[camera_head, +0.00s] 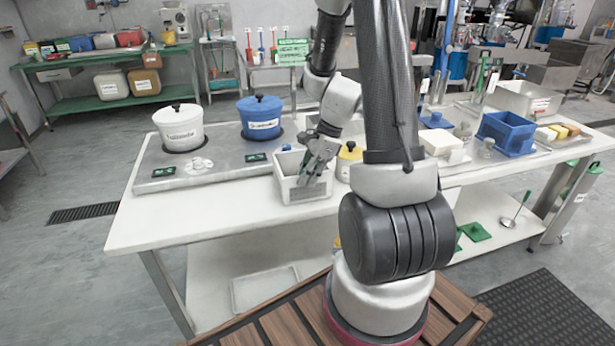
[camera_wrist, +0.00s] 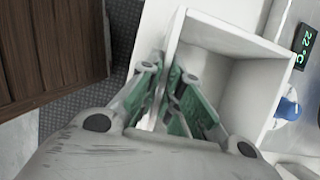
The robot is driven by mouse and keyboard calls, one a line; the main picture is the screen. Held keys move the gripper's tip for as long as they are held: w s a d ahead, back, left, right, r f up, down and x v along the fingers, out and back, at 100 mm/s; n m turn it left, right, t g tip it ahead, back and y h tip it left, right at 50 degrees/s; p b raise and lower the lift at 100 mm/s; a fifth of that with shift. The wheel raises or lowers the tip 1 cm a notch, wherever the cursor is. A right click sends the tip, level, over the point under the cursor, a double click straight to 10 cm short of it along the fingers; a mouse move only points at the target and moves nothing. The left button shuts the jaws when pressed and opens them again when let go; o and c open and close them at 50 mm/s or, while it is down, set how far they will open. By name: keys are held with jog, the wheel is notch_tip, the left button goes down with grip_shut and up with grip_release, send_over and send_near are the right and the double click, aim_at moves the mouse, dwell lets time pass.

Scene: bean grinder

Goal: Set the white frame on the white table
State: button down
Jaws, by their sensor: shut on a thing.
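The white frame (camera_head: 285,188), a small open-topped box, is at the front of the white table (camera_head: 135,222) in the head view. It looks upright, and I cannot tell whether its base touches the tabletop. My gripper (camera_head: 308,176) reaches down to its right part. In the wrist view my gripper (camera_wrist: 176,80) is shut on one side wall of the white frame (camera_wrist: 240,42), with green fingers either side of the wall. The inside of the frame looks empty there. Its underside is hidden.
A steel hob with a white pot (camera_head: 180,130) and a blue pot (camera_head: 260,118) stands behind and left of the frame. A yellow container (camera_head: 347,160) is close on its right. A blue bin (camera_head: 505,134) is farther right. The table's front left is clear.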

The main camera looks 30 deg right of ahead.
jog(key=shift+f, duration=0.1)
jog(key=c, duration=1.6)
grip_release()
jog(key=v, duration=1.2)
jog(key=s+a+r+n+t+h, duration=0.1)
jog(key=s+a+r+n, duration=0.1)
jog(key=s+r+n, duration=0.2)
jog(key=s+a+r+n+t+h, duration=0.1)
jog(key=s+a+r+n, duration=0.2)
jog(key=s+n, duration=0.3)
jog(key=s+a+r+n+t+h, duration=0.1)
jog(key=s+r+n, duration=0.4)
jog(key=n, duration=0.6)
jog(key=shift+s+a+r+h, duration=0.15)
jog(key=shift+s+a+h, duration=0.2)
jog(key=shift+a+h, duration=0.35)
